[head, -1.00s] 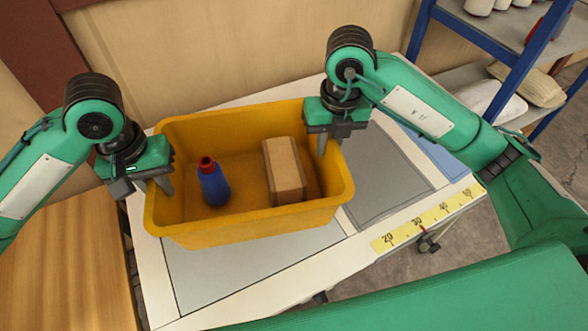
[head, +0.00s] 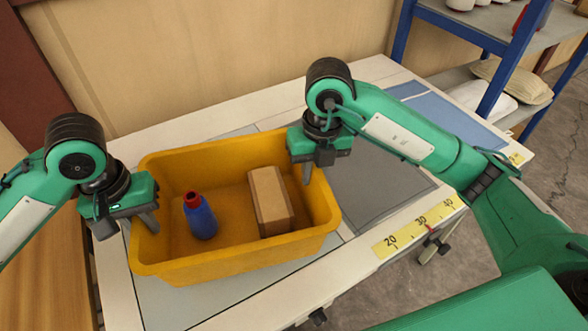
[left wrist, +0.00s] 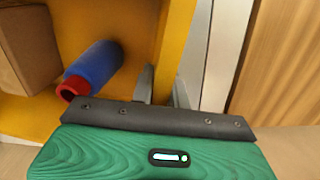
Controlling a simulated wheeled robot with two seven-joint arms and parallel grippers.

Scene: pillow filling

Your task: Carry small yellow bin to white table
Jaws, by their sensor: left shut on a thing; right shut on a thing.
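The yellow bin (head: 180,271) is over the left part of the white table (head: 115,285) in the head view; I cannot tell whether it touches the top. It holds a blue bottle with a red cap (head: 201,217) and a brown box (head: 270,202). My left gripper (head: 145,222) is shut on the bin's left wall, and the wall also shows between its fingers in the left wrist view (left wrist: 170,50). My right gripper (head: 306,172) is shut on the bin's right wall. The fingertips inside the bin show; the outer ones are mostly hidden.
Grey and blue panels (head: 375,190) and a yellow measuring strip (head: 420,226) mark the table to the right of the bin, which is clear. A blue-framed shelf (head: 500,75) stands at the far right. A wooden surface (head: 45,275) lies at the left.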

